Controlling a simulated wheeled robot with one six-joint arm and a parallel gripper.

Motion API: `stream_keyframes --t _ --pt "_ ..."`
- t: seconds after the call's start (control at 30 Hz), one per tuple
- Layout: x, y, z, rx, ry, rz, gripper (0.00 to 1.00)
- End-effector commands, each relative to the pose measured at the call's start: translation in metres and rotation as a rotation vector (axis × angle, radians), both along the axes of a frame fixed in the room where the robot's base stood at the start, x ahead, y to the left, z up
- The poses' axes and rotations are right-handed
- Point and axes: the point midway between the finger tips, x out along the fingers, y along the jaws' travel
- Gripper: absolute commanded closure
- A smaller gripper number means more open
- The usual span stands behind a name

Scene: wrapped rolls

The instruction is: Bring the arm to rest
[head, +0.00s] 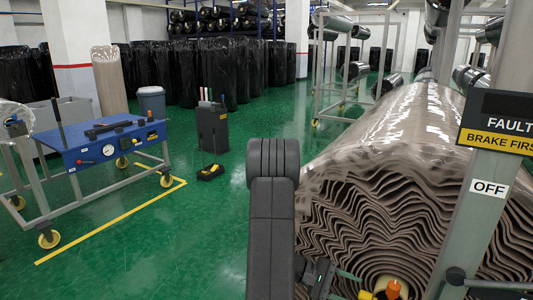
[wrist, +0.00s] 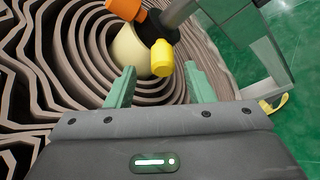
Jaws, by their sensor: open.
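My dark grey arm (head: 271,230) stands upright in the lower middle of the head view. My gripper (wrist: 158,84) shows two green fingers, spread apart with nothing held between them. It faces the layered end of the large brown wrapped roll (head: 375,225), near the core. In the wrist view, a yellow knob (wrist: 162,58) appears just beyond the fingers, beside a cream core piece (wrist: 130,52) and an orange part (wrist: 125,8). I cannot tell whether any finger touches them. The gripper (head: 352,287) is partly cut off at the bottom of the head view.
A grey post (head: 485,200) with FAULT and OFF signs stands at the right, close to the roll. A blue-topped cart (head: 100,148) stands at the left inside yellow floor lines. A black bin (head: 212,130) stands farther back. Green floor (head: 190,240) is open left of my arm.

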Motion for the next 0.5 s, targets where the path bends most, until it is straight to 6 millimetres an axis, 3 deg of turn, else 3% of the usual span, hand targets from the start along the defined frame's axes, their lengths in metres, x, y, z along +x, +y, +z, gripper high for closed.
stream_keyframes --t 0.37,0.5 --pt "-0.016 -0.053 -0.016 0.003 0.003 -0.003 0.52" --pt "-0.034 -0.038 -0.010 0.003 0.006 0.005 0.52"
